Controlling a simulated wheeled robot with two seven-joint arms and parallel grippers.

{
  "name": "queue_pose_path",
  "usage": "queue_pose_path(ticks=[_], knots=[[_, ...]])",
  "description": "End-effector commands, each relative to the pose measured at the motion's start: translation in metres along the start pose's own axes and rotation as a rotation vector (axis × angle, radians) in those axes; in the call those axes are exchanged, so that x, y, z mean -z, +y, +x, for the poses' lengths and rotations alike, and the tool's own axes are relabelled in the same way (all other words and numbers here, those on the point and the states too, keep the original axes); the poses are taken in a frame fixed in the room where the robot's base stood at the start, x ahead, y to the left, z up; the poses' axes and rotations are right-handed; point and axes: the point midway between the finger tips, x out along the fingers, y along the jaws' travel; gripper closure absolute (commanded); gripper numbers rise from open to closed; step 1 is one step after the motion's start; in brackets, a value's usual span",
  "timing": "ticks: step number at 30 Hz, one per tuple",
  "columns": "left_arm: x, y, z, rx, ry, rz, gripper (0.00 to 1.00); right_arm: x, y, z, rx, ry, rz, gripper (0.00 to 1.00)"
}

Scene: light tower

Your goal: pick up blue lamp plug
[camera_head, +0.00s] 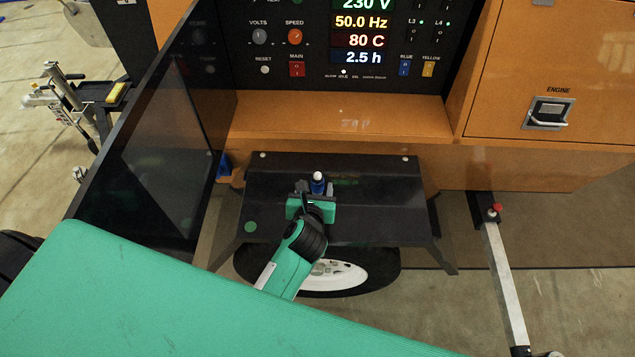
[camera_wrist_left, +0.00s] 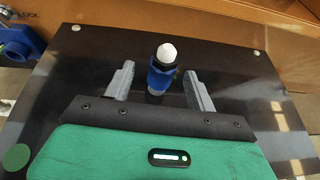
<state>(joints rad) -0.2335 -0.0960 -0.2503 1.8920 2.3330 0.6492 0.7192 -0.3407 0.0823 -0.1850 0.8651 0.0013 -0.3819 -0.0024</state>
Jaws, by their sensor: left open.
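The blue lamp plug (camera_head: 318,184) has a white rounded tip and stands on the black shelf (camera_head: 380,200) below the control panel. In the left wrist view the plug (camera_wrist_left: 161,72) is upright between the two grey fingers. My left gripper (camera_head: 317,188) is open, with a finger on each side of the plug (camera_wrist_left: 161,72). Gaps show between the plug and both fingers in the wrist view. The plug's lower part is partly hidden by my gripper in the head view. My right gripper is not in view.
A blue socket (camera_wrist_left: 22,42) sits at the shelf's left edge, also in the head view (camera_head: 224,166). The orange panel ledge (camera_head: 340,122) is behind the shelf. A dark open door (camera_head: 155,150) stands at left. A wheel (camera_head: 335,277) is below; a metal bar (camera_head: 502,280) is at right.

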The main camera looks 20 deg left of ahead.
Motion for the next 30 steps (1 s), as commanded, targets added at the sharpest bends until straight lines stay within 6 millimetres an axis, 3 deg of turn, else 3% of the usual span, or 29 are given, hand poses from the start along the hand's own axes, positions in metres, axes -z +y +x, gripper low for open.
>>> queue_pose_path(ticks=[5, 15, 23, 30], knots=[[-0.001, -0.001, 0.011, 0.0, 0.0, 0.0, 0.43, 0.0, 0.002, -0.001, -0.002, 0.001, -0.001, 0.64], [0.0, -0.003, 0.053, 0.001, -0.001, 0.001, 0.43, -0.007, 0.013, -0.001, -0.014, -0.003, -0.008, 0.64], [0.0, -0.003, 0.056, 0.001, -0.001, 0.0, 0.43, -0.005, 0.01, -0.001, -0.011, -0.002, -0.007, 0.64], [0.0, -0.003, 0.055, 0.001, 0.0, 0.0, 0.89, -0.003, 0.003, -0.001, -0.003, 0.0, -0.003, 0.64]])
